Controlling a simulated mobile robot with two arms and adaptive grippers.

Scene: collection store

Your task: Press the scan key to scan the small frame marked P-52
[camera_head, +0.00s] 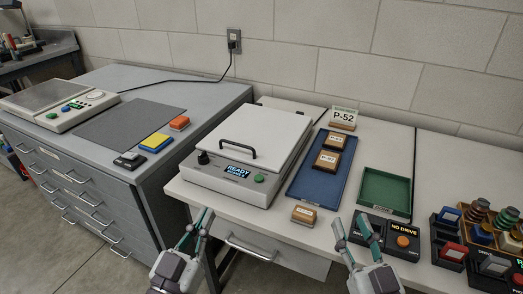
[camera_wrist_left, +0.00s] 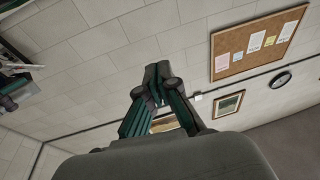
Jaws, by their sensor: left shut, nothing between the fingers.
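The flatbed scanner (camera_head: 232,190) stands on the white table with its pale lid (camera_head: 262,128) down. Its small display (camera_head: 238,171) reads READY, with a second line too small to read surely. A round green key (camera_head: 260,178) is right of the display. The P-52 card (camera_head: 343,119) stands behind the blue tray (camera_head: 310,185). Two small brown frames, a far one (camera_head: 335,139) and a near one (camera_head: 327,160), lie in that tray; their labels are unclear. My left gripper (camera_head: 199,216) is shut and empty in front of the scanner. My right gripper (camera_head: 349,220) is open and empty near the table's front edge.
A small orange-brown block (camera_head: 304,214) lies in front of the blue tray. A green tray (camera_head: 384,193) is to its right, with a black NO DRIVE box (camera_head: 405,238) nearer. Spools and other boxes crowd the right. A grey drawer cabinet (camera_head: 200,92) stands left.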

